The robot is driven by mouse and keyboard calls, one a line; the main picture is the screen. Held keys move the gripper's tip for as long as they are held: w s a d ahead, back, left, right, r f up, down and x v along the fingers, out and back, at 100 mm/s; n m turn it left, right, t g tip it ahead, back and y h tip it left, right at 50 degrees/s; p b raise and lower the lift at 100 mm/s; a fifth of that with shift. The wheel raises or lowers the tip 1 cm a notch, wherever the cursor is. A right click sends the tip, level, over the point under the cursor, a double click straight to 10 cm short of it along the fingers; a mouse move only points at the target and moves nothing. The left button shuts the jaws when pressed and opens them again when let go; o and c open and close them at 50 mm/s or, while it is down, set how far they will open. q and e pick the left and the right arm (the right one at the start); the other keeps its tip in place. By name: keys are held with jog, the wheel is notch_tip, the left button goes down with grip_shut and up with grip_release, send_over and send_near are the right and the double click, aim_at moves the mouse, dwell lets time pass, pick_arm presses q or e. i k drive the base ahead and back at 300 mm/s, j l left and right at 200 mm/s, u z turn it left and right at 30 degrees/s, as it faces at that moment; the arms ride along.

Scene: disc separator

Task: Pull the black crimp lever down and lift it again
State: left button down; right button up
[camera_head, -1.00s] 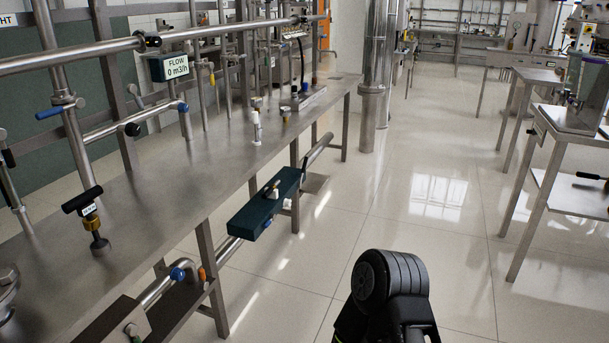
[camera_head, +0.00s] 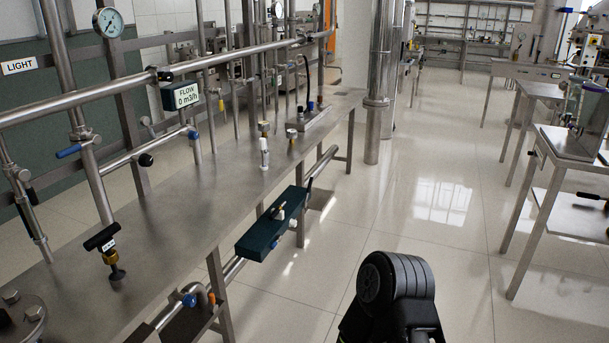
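I cannot make out the crimp lever for certain. A black handle (camera_head: 592,196) sticks out to the left at the right edge of the view, by the lower shelf of a steel side table; the rest of it is cut off by the frame. I cannot tell whether it is the crimp lever. A black T-shaped handle (camera_head: 101,238) with a brass neck stands on the long bench at left, apart from me. A black rounded link of my own arm shows at the bottom centre. No gripper fingers are in view.
A long steel bench (camera_head: 190,205) with pipes and valves runs along the left. A dark green box (camera_head: 270,230) sits on a pipe at its side. A steel side table (camera_head: 552,146) stands at right. The tiled floor (camera_head: 430,210) between them is clear.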

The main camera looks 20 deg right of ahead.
aim_at(304, 204)
jog(key=z, duration=1.55)
jog(key=i, duration=6.95)
jog(key=u, duration=4.65)
